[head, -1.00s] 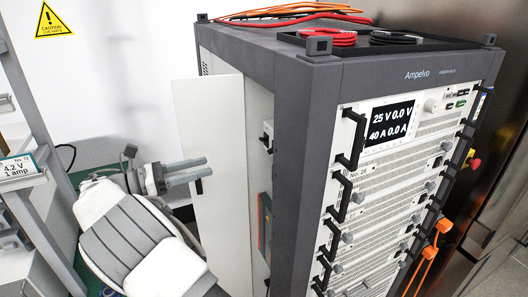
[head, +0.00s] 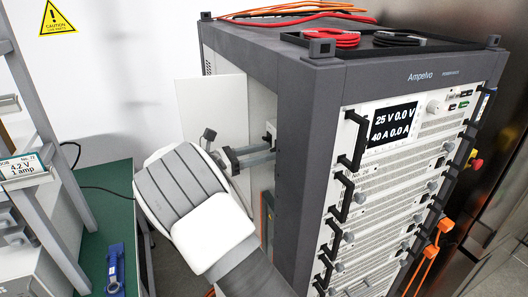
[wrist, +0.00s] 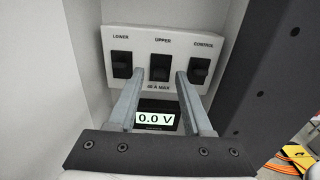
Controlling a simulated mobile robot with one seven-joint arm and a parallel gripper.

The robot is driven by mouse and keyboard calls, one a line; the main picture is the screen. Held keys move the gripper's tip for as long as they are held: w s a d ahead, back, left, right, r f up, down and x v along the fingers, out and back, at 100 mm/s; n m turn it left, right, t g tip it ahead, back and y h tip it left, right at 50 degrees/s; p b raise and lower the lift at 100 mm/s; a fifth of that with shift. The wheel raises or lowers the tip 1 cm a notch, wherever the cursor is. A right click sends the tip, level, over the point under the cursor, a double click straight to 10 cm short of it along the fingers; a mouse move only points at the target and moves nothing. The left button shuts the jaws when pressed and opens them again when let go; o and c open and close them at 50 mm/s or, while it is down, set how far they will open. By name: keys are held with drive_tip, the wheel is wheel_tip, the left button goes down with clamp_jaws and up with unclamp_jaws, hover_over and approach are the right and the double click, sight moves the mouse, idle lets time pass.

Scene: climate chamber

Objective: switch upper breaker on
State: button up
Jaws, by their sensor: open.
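The white breaker panel (wrist: 143,40) fills the upper middle of the wrist view, with black switches labelled LOWER (wrist: 122,65), UPPER (wrist: 162,62) and CONTROL (wrist: 200,70). I cannot tell which way the upper lever is set. My gripper (wrist: 166,74) is open, with one fingertip on each side of the upper breaker's lower part. Contact cannot be told. In the head view my gripper (head: 256,153) reaches into the cabinet's open side, and only an edge of the panel (head: 271,130) shows there.
Below the panel a small display (wrist: 156,119) reads 0.0 V. The grey cabinet (head: 300,120) stands right of my arm, with its white side door (head: 210,105) open behind the gripper. A green bench (head: 105,215) with a blue tool (head: 115,268) stands at left.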

clamp_jaws()
idle(0.3)
drive_tip(key=shift+r, duration=0.15)
drive_tip(key=shift+w+d+r+g+y+p, duration=0.15)
drive_tip(key=shift+r+g+y+p, duration=0.35)
drive_tip(key=shift+y+p, duration=1.1)
drive_tip(key=shift+s+d+r+g+y+p, duration=0.1)
drive_tip(key=shift+r+g+y+p, duration=0.55)
drive_tip(key=shift+p, duration=1.6)
drive_tip(key=shift+w+d+r+g+y+p, duration=0.15)
drive_tip(key=shift+g+y+p, duration=0.2)
drive_tip(key=shift+y+p, duration=1.35)
drive_tip(key=shift+p, duration=0.3)
drive_tip(key=shift+f, duration=0.1)
